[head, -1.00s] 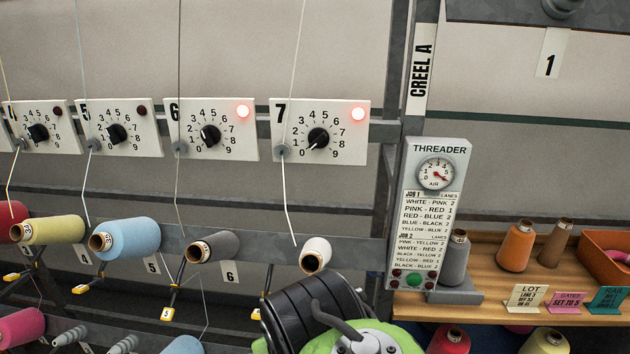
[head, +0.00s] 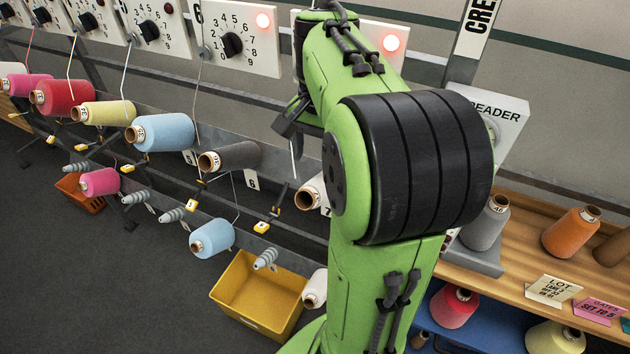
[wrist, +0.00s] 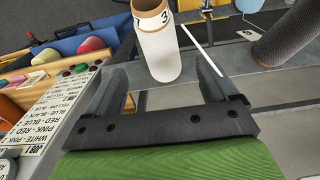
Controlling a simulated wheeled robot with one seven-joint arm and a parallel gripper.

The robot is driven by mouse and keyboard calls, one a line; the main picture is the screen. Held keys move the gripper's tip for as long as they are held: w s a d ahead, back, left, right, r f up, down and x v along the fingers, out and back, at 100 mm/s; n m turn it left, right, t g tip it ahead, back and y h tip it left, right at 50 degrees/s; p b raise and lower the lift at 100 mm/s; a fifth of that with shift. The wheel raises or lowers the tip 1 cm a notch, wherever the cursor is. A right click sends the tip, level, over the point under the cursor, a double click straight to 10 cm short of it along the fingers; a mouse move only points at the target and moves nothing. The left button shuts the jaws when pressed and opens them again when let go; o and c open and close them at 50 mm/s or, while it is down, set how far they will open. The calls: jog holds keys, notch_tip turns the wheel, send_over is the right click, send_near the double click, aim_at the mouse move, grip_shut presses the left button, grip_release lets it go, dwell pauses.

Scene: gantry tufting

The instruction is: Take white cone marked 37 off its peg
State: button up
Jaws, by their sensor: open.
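The white cone (wrist: 160,50) shows in the wrist view, with the digits 3 and 7 on its pale tube end. In the head view a white cone (head: 311,194) at the lane 7 place is partly hidden behind my arm. My gripper (wrist: 162,72) is open, its two fingers on either side of the cone's lower end in the wrist view. No contact shows, and I cannot tell how deep the cone sits between the fingers. In the head view my gripper (head: 288,125) is mostly hidden by my arm. The cone's peg is hidden.
A dark grey cone (head: 230,156) sits left of the white one; it also shows in the wrist view (wrist: 285,38). Another white cone (head: 315,288) is lower, near a yellow bin (head: 258,295). The threader (head: 490,105) and a wooden shelf (head: 525,262) stand at right.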

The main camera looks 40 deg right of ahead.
aim_at(309, 189)
jog(key=f+b, duration=0.4)
jog(key=f, duration=0.7)
jog(key=shift+d+f+b, duration=0.15)
jog(key=shift+d+b, duration=0.05)
jog(key=shift+b, duration=0.1)
jog(key=shift+a, duration=0.1)
jog(key=shift+r, duration=0.2)
jog(key=c, duration=1.2)
jog(key=shift+s+a+r+p, duration=0.1)
jog(key=shift+a+r+p, duration=0.35)
jog(key=shift+p, duration=0.2)
jog(key=shift+c, duration=0.3)
jog(key=shift+s+a+r+p, duration=0.15)
jog(key=shift+a+r+p, duration=0.15)
jog(key=shift+r+p, duration=0.15)
jog(key=shift+s+a+r+p, duration=0.3)
jog(key=shift+a+r+p, duration=0.35)
jog(key=shift+a, duration=0.2)
jog(key=shift+s+a+r+p, duration=0.3)
jog(key=shift+a+r+p, duration=0.25)
jog(key=shift+a, duration=0.25)
jog(key=s+a+r, duration=0.2)
jog(key=a+r, duration=0.2)
jog(key=a, duration=0.2)
jog(key=shift+s+a+r, duration=0.15)
jog(key=shift+s+r, duration=0.05)
